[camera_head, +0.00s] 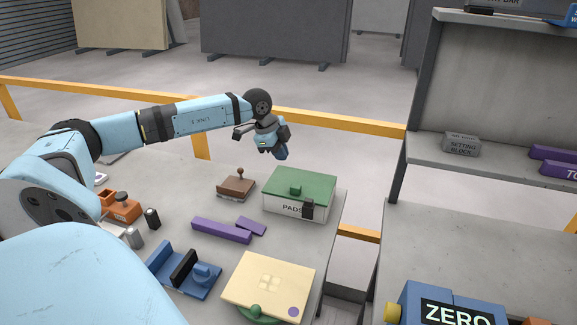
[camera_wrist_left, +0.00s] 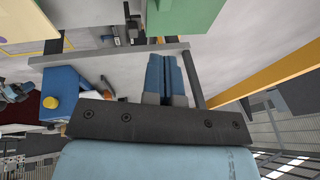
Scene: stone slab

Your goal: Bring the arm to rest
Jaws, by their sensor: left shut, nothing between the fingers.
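My left arm reaches in from the left in the head view, and its gripper (camera_head: 279,150) hangs in the air beyond the far edge of the grey bench, above and behind the green-lidded box. The gripper is shut and holds nothing. In the left wrist view the two blue fingers (camera_wrist_left: 168,78) lie side by side. My right gripper is not in view.
The bench holds a green-lidded PADS box (camera_head: 300,193), a brown stamp-like block (camera_head: 236,187), purple bars (camera_head: 221,230), a blue fixture (camera_head: 184,273) and a cream plate (camera_head: 268,284). A shelf unit (camera_head: 480,165) stands right. A yellow rail (camera_head: 340,122) runs behind.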

